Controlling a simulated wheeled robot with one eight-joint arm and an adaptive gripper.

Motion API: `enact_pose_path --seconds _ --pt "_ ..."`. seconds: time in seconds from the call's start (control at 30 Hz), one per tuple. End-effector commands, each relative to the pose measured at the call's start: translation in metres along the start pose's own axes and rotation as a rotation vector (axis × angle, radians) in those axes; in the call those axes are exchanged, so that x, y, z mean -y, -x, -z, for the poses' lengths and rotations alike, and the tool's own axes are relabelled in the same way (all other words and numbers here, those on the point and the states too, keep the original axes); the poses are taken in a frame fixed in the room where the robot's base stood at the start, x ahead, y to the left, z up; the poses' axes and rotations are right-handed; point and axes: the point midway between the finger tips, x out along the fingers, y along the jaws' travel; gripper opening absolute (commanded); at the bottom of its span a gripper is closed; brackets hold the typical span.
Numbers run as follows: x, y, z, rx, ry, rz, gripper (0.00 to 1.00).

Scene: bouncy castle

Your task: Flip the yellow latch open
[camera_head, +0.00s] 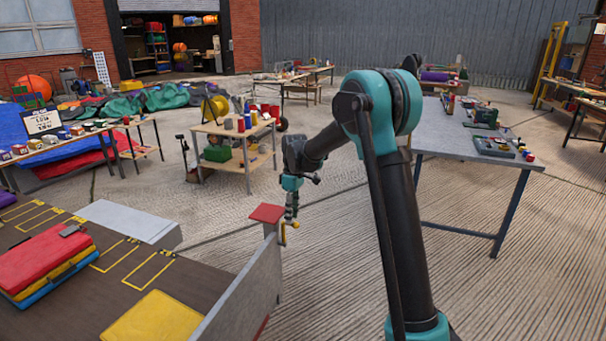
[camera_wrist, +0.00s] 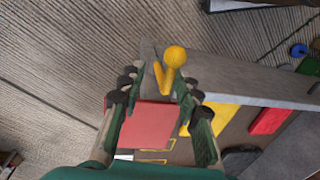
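The yellow latch (camera_wrist: 174,56) has a round knob and a short V-shaped arm in the wrist view. It is at the end of a grey upright panel (camera_head: 245,300). In the head view the latch (camera_head: 284,236) is a small yellow piece beside the panel's far end, partly hidden by my gripper (camera_head: 291,212). In the wrist view my gripper (camera_wrist: 170,82) is open, its green fingers either side of the latch's lower arm. The knob shows just beyond the fingertips. I cannot tell whether the fingers touch the latch.
A red cap (camera_head: 267,213) tops the panel's far end and shows below the fingers in the wrist view (camera_wrist: 148,130). A brown table (camera_head: 195,283) with coloured pads (camera_head: 45,258) lies left of the panel. A grey workbench (camera_head: 450,143) stands right.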

Motion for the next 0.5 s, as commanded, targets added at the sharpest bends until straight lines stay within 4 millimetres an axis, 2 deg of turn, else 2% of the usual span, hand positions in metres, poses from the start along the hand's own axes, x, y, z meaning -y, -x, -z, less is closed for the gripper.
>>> enact_pose_path --seconds 0.5 --pt "-0.019 0.026 0.001 -0.001 0.001 0.004 0.33"
